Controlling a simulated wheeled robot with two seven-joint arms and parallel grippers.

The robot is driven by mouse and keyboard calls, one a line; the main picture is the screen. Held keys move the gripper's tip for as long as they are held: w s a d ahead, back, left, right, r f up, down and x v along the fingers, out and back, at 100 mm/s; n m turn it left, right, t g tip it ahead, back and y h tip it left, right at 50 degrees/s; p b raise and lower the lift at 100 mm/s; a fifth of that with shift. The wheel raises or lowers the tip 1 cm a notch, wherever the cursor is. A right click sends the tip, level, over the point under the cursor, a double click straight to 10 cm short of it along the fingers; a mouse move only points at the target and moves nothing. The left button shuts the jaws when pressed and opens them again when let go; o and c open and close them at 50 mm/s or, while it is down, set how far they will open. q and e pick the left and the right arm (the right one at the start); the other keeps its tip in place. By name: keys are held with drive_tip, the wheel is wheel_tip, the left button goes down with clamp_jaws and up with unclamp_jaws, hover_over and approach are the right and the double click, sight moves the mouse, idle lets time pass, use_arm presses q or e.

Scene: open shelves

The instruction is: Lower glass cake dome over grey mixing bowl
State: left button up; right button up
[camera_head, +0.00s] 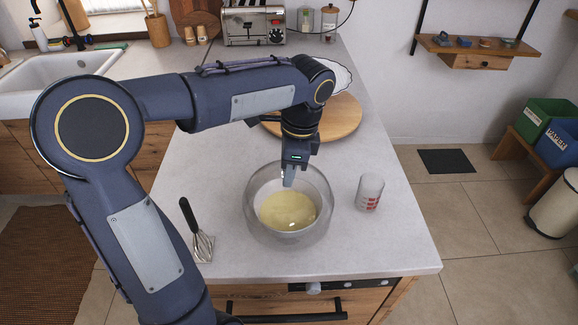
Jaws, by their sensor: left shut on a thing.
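The grey mixing bowl (271,191) stands on the pale counter and holds yellow batter (287,211). The clear glass cake dome (326,199) shows as a faint round outline around the bowl. I see the bowl through it. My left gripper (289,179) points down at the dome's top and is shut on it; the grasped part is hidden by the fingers. Whether the dome's rim touches the counter I cannot tell. My right gripper is not in view.
A measuring cup (370,192) with red marks stands close right of the dome. A whisk (199,232) lies to the left. A round wooden board (346,117) lies behind my arm. The counter's front edge (330,275) is near; the right front counter is clear.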

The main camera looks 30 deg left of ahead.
use_arm(q)
drive_tip(key=shift+f, duration=0.3)
idle(0.4)
drive_tip(key=shift+f+b, duration=0.85)
drive_tip(key=shift+f, duration=0.4)
drive_tip(key=o, duration=0.9)
drive_tip(key=shift+o, duration=0.2)
drive_tip(key=r, duration=0.5)
drive_tip(key=d+r, duration=0.1)
drive_tip(key=r, duration=0.1)
drive_tip(key=shift+w+r, duration=0.3)
drive_tip(key=shift+r, duration=0.05)
